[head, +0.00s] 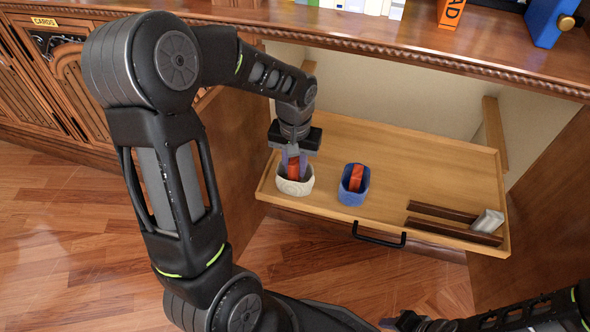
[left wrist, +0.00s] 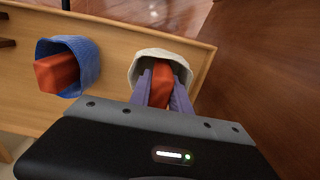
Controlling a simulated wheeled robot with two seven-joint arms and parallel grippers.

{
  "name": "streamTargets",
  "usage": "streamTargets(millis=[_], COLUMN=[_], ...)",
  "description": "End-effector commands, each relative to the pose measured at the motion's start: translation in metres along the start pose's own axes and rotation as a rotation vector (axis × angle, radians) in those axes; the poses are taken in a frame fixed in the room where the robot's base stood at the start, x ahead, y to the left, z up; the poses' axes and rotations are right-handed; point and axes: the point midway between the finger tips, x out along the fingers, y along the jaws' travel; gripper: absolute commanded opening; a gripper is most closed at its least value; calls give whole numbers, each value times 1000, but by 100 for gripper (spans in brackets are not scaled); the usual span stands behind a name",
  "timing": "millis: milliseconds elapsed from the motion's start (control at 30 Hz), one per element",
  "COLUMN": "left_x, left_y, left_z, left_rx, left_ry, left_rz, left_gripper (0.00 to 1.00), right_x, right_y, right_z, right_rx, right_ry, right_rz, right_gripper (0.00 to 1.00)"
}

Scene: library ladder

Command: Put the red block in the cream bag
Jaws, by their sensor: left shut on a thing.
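The cream bag (head: 295,186) stands at the left end of the pulled-out wooden drawer. My left gripper (head: 293,166) points down over it, with its fingers at the bag's mouth. It is shut on a red block (head: 293,170), which sits between the fingers. In the left wrist view the red block (left wrist: 161,86) shows between the purple fingers (left wrist: 163,88), within the rim of the cream bag (left wrist: 143,62). The block's lower end is hidden, so I cannot tell whether it touches the bag's bottom. My right arm shows at the lower right; its gripper is unclear.
A blue bag (head: 353,192) with another red block (head: 356,178) in it stands right of the cream bag. Dark wooden strips (head: 455,233) and a grey-white block (head: 488,221) lie at the drawer's right. The drawer (head: 400,160) is clear behind the bags.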

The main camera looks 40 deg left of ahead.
Motion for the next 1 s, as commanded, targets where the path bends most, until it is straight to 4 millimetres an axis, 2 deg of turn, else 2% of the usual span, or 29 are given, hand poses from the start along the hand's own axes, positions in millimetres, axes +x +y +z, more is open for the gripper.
streamTargets(millis=[33, 100, 500, 533, 767, 1000], left_x=[9, 13, 17, 16, 15, 15], left_y=[0, 0, 0, 0, 0, 0], left_z=[1, 0, 0, 0, 0, 0], left_rx=[0, 0, -1, -1, -1, -1], left_ry=[-3, -1, -1, 0, 0, 0], left_rz=[-1, 0, 0, 0, 0, 0], left_gripper=[0, 0, 0, 26, 44, 45], right_x=[4, 4, 6, 5, 5, 5], right_y=[2, 3, 4, 3, 3, 3], right_z=[-1, -2, -2, -2, -2, -2], right_rx=[1, 2, 3, 3, 3, 3], right_ry=[2, 3, 5, 5, 5, 4], right_rz=[1, 2, 2, 2, 2, 2], right_gripper=[36, 36, 36, 36, 36, 36])
